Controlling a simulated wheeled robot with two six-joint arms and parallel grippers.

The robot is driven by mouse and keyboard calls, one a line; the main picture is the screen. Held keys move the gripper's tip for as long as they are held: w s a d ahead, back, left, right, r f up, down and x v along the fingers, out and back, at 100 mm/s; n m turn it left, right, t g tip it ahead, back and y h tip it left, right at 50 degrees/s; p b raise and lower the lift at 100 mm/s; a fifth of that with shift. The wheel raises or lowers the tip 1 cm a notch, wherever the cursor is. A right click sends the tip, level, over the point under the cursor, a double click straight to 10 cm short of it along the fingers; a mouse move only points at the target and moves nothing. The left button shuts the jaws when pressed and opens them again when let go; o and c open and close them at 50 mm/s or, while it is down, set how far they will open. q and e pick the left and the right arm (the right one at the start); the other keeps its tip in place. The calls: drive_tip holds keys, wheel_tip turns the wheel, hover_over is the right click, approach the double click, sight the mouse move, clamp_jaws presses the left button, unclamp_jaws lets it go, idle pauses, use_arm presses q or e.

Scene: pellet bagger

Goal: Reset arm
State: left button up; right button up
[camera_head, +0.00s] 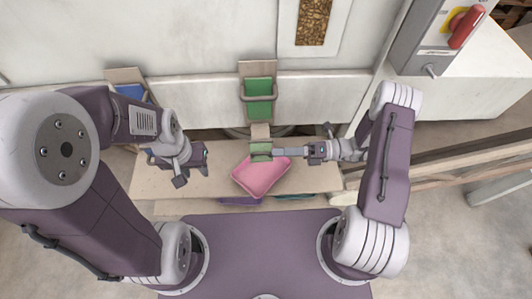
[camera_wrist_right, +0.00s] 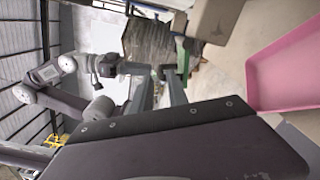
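My left gripper (camera_head: 192,168) is left of the pink tray, above the pale bench, with its fingers apart and nothing seen between them. My right gripper (camera_head: 280,154) reaches left over the bench, its tips beside a small green block (camera_head: 260,150) at the back edge of the pink tray. From above its fingers overlap. The right wrist view shows the two fingers (camera_wrist_right: 158,85) with a gap between them. I cannot tell whether the tips touch the green block. The pink tray (camera_head: 260,178) lies tilted in the picture and also shows at the right of the wrist view (camera_wrist_right: 288,75).
A green panel with a handle (camera_head: 258,95) is on the machine front, with a blue one (camera_head: 130,92) to its left. A grey box with a red switch (camera_head: 466,27) stands at upper right. A window of brown pellets (camera_head: 313,22) is above. Wooden rails (camera_head: 440,172) run right.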

drive_tip(key=d, duration=0.3)
drive_tip(key=shift+d, duration=0.25)
